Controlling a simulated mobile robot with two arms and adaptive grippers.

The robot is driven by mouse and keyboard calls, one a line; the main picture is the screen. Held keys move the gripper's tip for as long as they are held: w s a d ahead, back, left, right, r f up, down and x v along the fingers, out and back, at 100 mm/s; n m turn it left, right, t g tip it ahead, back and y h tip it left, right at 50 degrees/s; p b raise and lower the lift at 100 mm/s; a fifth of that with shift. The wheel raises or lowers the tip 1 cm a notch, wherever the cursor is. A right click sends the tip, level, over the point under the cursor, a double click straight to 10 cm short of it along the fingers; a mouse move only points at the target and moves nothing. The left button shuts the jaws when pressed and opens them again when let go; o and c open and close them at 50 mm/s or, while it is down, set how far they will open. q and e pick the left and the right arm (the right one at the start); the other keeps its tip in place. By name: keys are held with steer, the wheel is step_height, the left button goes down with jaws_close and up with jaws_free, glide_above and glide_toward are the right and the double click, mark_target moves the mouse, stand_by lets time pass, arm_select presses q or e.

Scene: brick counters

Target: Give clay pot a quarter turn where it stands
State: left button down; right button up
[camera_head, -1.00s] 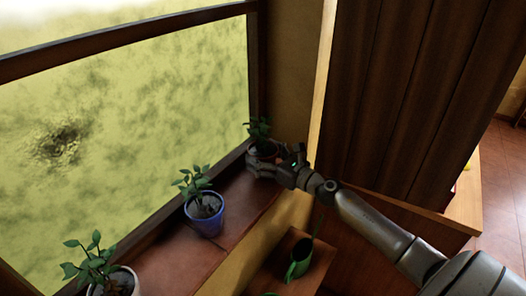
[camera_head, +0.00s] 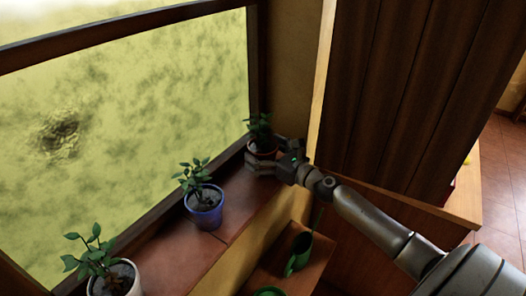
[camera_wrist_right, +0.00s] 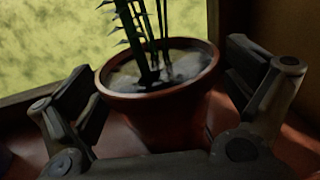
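The clay pot (camera_head: 264,154), reddish-brown with a green leafy plant, stands upright at the far end of the window sill, near the corner. It fills the middle of the right wrist view (camera_wrist_right: 158,112), with dark soil and several stems. My right gripper (camera_head: 268,157) is at the pot, one finger on each side of it. In the right wrist view its fingers (camera_wrist_right: 165,98) are spread around the pot, with narrow gaps showing beside the pot's body. Contact at the rim is hard to judge. My left gripper is not in view.
A blue pot (camera_head: 206,217) with a plant stands nearer on the sill (camera_head: 168,258), and a white pot (camera_head: 133,283) nearer still. The window is behind them. A green watering can (camera_head: 298,256) sits on a lower wooden surface. A dark slatted panel (camera_head: 405,90) rises at right.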

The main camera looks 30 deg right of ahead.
steer(key=shift+f, duration=0.1)
steer(key=shift+s+f, duration=0.1)
steer(key=v, duration=1.2)
